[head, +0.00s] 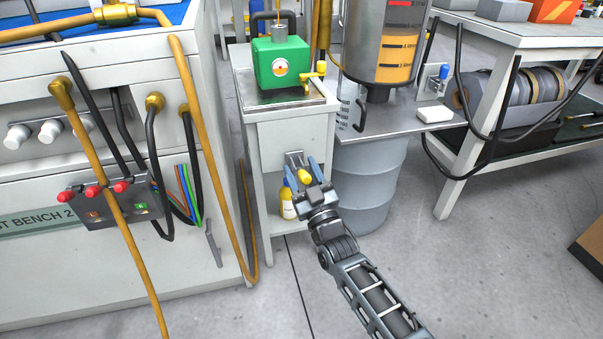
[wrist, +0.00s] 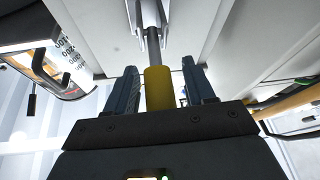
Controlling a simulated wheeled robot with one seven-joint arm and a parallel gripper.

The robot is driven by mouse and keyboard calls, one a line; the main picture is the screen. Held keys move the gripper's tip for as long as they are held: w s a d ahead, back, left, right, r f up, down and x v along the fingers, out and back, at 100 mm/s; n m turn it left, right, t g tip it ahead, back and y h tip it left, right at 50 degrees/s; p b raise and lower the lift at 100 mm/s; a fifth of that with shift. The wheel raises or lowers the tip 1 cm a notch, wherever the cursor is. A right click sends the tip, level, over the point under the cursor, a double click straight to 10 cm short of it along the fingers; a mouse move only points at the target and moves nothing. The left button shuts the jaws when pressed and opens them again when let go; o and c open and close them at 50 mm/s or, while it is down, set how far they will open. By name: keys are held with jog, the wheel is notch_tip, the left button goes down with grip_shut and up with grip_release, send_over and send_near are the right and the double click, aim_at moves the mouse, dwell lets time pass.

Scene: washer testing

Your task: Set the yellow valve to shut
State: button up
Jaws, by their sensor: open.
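A lever with a yellow cylindrical grip (head: 304,177) sticks out from a grey bracket (head: 294,158) on the front of the white cabinet (head: 283,138). My gripper (head: 301,166) is open, with its blue fingers on either side of this grip. In the wrist view the yellow grip (wrist: 158,90) is on a metal rod and lies between the fingers (wrist: 159,68), with gaps on both sides. A yellow valve-like fitting (head: 314,82) is also on the cabinet top beside the green unit (head: 279,65). I cannot tell the lever's setting.
A yellow bottle (head: 288,204) stands low in the cabinet, just behind my gripper. A grey drum (head: 370,178) is close on the right. The test bench (head: 100,270) with hoses is on the left. The floor (head: 480,280) at the right front is clear.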

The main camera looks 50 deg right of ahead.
grip_shut()
dwell(0.6)
